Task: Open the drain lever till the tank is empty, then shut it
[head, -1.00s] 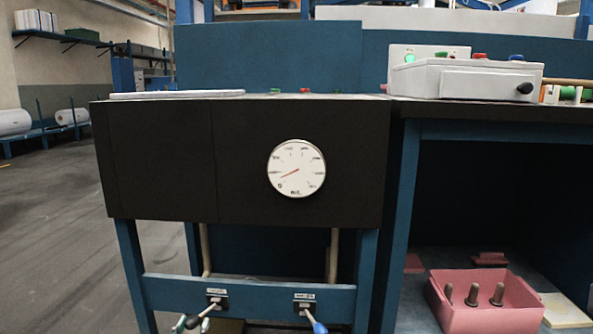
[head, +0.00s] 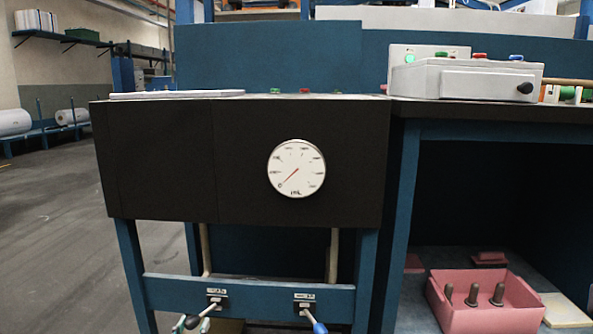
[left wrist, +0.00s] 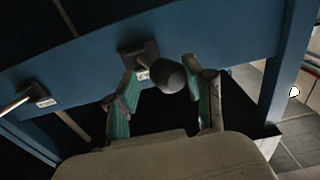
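The round white gauge (head: 297,168) on the dark tank front (head: 160,165) has a red needle pointing down-left, at about the low end of its scale. Below it, a blue beam carries two levers: the left lever has a dark knob (head: 192,322), the right lever a blue handle (head: 319,327). Their labels are too small to read. My left gripper (head: 186,324) is at the left lever, mostly cut off by the lower edge. In the left wrist view, its green-padded fingers are apart on either side of the dark knob (left wrist: 169,77), with gaps visible. My right gripper is not in view.
A grey control box (head: 465,80) stands on the bench at right. A pink bin (head: 485,318) with several metal pins sits on the lower shelf. Table legs (head: 133,270) flank the beam. Open floor (head: 50,230) lies to the left.

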